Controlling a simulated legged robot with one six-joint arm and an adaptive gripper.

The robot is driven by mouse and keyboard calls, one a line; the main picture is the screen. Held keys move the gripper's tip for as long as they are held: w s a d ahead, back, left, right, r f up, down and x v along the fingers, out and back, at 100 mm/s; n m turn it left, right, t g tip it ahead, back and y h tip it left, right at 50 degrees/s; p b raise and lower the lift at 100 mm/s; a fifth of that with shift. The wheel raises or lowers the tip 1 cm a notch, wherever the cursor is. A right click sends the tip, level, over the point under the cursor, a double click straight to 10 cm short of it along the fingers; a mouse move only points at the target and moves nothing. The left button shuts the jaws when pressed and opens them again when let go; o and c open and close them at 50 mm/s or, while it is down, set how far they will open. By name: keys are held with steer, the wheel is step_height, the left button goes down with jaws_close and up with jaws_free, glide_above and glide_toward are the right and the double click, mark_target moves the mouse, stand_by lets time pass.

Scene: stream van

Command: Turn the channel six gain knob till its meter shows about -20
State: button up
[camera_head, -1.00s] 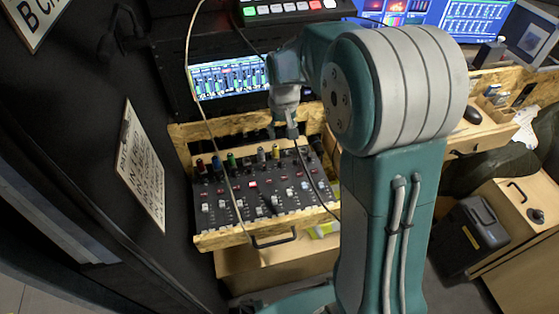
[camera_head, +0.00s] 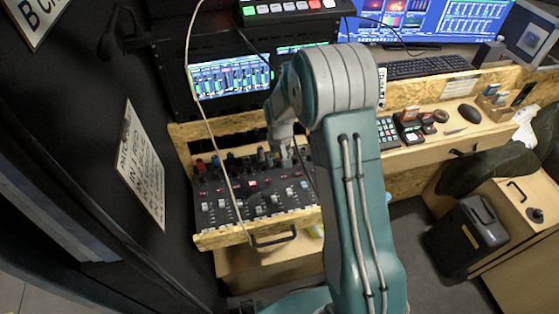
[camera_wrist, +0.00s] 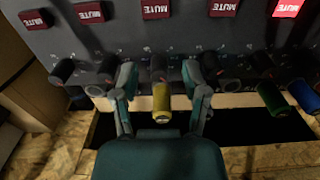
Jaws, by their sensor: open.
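The audio mixer (camera_head: 265,212) lies in an open wooden drawer, with a row of knobs along its far edge. My gripper (camera_head: 284,155) is over that row towards the right. In the wrist view my gripper (camera_wrist: 160,82) is open, one finger on each side of a yellow-capped knob (camera_wrist: 161,104); I cannot tell whether they touch it. Dark knobs (camera_wrist: 62,72) stand to either side, and a green knob (camera_wrist: 272,98) and blue knob (camera_wrist: 302,93) to the right. The meter screen (camera_head: 230,77) shows several bars, its values too small to read; my arm partly covers its right side.
A cable (camera_head: 211,130) hangs in front of the mixer's left side. Red mute buttons (camera_wrist: 157,9) line the panel near the knobs, one lit at the right. The drawer's wooden edge (camera_head: 222,239) is in front. A keypad (camera_head: 386,130) and desk lie right.

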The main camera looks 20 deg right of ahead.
steer(key=shift+f, duration=0.35)
jaws_close()
steer(key=shift+m, duration=3.5)
steer(key=shift+f, duration=0.1)
